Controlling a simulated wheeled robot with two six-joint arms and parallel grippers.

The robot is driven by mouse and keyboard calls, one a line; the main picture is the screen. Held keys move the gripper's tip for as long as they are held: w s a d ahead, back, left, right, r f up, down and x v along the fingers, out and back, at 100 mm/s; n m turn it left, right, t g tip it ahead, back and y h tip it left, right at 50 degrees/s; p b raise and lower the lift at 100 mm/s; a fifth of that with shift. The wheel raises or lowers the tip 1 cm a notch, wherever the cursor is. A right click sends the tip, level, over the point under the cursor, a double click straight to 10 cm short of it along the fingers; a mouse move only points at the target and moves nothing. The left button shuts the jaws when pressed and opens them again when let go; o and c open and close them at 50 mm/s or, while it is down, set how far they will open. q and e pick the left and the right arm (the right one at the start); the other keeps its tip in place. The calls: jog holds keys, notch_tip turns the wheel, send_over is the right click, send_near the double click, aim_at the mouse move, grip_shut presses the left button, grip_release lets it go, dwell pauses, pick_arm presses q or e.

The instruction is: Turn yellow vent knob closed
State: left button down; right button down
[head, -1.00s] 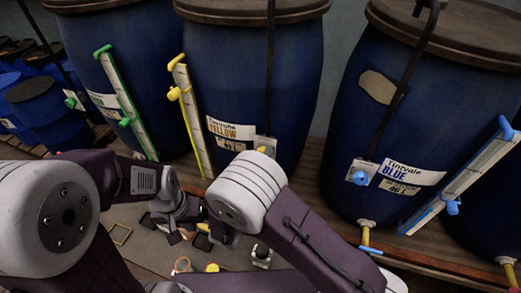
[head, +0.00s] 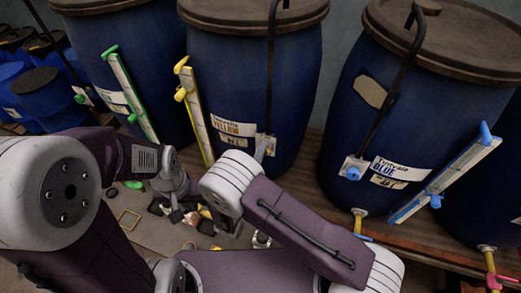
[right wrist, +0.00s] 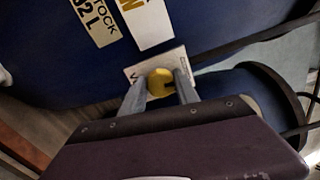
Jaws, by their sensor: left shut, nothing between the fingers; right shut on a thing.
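The yellow knob (right wrist: 160,82) sits on a white plate (right wrist: 137,70) low on the blue vat (head: 228,80) labelled Yellow. In the right wrist view my right gripper (right wrist: 159,92) is shut on the knob, with one finger on each side. In the head view a grey finger of my right gripper (head: 262,149) is at the plate, and the knob is hidden there. My left gripper (head: 178,213) is low over the cluttered surface, shut and empty; its fingertips are hard to make out.
A yellow-edged gauge (head: 195,115) with yellow fittings stands left of the plate. A green-edged gauge (head: 132,98) is further left. The blue-labelled vat (head: 425,100) with a blue knob (head: 353,173) is at right. Small items clutter the bench below.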

jog(key=shift+n, duration=0.7)
jog(key=shift+n+p, duration=0.3)
jog(key=shift+p, duration=0.05)
jog(key=c, duration=0.9)
grip_release()
